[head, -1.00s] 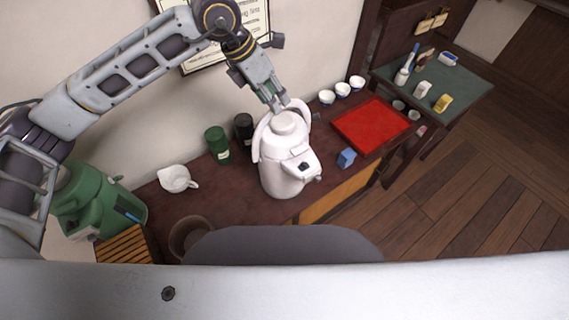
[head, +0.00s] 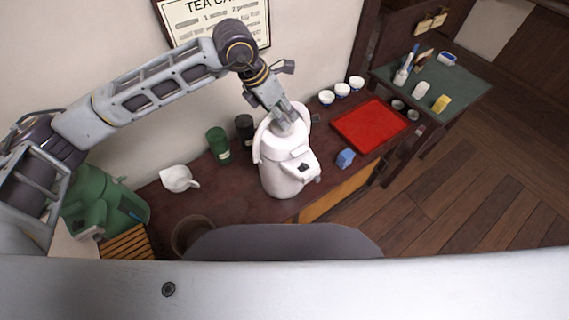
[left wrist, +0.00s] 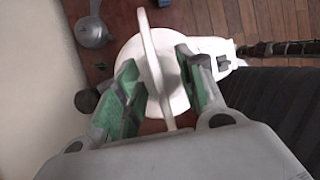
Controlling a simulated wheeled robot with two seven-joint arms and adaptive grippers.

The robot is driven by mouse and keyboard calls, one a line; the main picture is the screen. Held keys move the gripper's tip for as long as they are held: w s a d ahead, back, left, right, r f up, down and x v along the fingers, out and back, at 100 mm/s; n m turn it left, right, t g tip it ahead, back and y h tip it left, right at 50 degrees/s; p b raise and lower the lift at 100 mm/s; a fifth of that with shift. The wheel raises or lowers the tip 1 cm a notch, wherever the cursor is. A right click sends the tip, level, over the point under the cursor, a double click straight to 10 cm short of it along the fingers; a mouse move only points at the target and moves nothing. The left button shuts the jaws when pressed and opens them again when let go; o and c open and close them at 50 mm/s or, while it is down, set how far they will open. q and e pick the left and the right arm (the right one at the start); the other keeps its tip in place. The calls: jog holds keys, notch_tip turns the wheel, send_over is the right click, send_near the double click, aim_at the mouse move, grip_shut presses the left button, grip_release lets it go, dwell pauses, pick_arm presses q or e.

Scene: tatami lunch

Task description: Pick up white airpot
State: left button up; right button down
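The white airpot (head: 284,172) stands upright on the dark wooden counter in the head view, its carrying handle raised. My left gripper (head: 285,124) is over its top, pointing down. In the left wrist view, the airpot (left wrist: 178,98) lies below my left gripper (left wrist: 160,83). The green-padded fingers are apart, one on each side of the white handle (left wrist: 152,55). A gap shows beside the handle, so the fingers do not look closed on it. The gripper hides part of the airpot's top in the head view. My right gripper is in neither view.
A green canister (head: 218,146) and a black canister (head: 244,130) stand left of the airpot, near the wall. A white pitcher (head: 178,179) and brown bowl (head: 186,235) are further left.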

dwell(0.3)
pick_arm(q)
grip_shut()
jog(key=shift+w+r, duration=0.15)
jog(key=shift+r, duration=0.1)
jog(key=shift+r, duration=0.2)
dwell(0.4)
jog(key=shift+r, duration=0.9)
jog(key=shift+r+b, duration=0.95)
jog(key=shift+r, duration=2.95)
